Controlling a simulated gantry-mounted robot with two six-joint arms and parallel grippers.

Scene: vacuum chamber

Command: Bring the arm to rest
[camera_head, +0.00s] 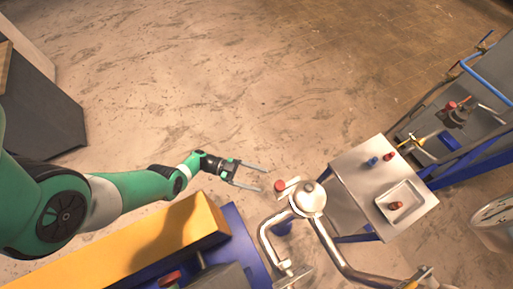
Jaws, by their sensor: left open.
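My left gripper (263,178) is at the end of the green arm that comes in from the left. Its two grey fingers are spread apart with nothing between them. It hangs over bare floor, just left of a red-ended fitting (280,185) on the metal pipework, and apart from it. My right gripper is not in view.
A yellow beam (150,245) lies below my arm.

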